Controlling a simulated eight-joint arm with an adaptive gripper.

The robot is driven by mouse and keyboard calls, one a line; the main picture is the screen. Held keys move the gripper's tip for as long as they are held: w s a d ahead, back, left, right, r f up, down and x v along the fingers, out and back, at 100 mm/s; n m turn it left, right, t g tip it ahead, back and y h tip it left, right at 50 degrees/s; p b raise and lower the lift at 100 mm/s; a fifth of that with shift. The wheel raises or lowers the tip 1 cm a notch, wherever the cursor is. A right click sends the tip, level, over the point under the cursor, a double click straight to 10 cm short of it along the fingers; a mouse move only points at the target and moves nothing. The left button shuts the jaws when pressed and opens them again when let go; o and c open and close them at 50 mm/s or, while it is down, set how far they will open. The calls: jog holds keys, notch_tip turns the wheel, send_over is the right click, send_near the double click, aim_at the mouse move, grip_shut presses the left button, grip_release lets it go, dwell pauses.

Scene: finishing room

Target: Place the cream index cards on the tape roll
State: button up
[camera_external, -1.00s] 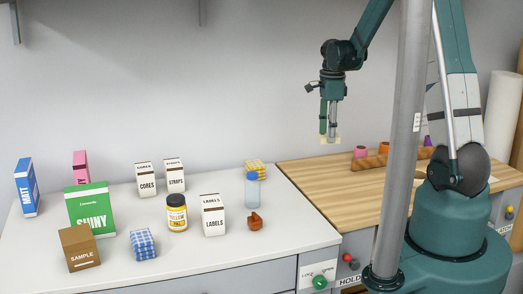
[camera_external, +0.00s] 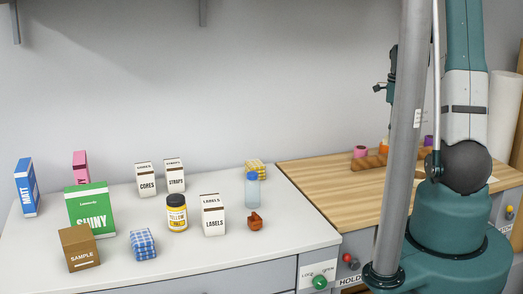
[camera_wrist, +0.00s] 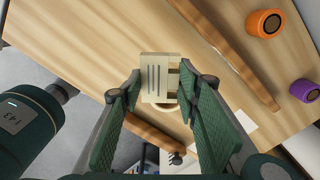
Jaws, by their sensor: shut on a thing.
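The cream index cards (camera_wrist: 154,80) show in the wrist view as a small pale block with dark lines, between the fingertips of my gripper (camera_wrist: 161,84). My gripper is shut on them, above the wooden worktop (camera_wrist: 90,38). A pale, curved rim (camera_wrist: 172,110) shows just below the cards in the picture; it may be the tape roll, but the cards and fingers cover most of it. I cannot tell whether the cards touch it. In the external view the grey pole hides most of my gripper, and the cards are out of sight.
An orange spool (camera_wrist: 265,23) and a purple spool (camera_wrist: 305,90) stand right of a wooden strip (camera_wrist: 232,58). A pink spool (camera_external: 360,152) stands at the worktop's back. Boxes, a yellow jar (camera_external: 177,213) and a blue bottle (camera_external: 252,190) stand on the white counter (camera_external: 105,272).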

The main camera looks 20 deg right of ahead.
jog(key=s+d+m, duration=0.3)
jog(key=s+d, duration=0.3)
jog(key=d, duration=0.2)
jog(key=shift+s+d, duration=0.2)
jog(key=shift+s, duration=0.2)
jog(key=shift+f, duration=0.15)
jog(key=shift+f, duration=2.85)
jog(key=shift+f, duration=0.1)
jog(key=shift+f, duration=2)
jog(key=shift+f+b, duration=0.5)
jog(key=shift+b, duration=0.2)
jog(key=o, duration=0.9)
jog(key=shift+r, duration=0.25)
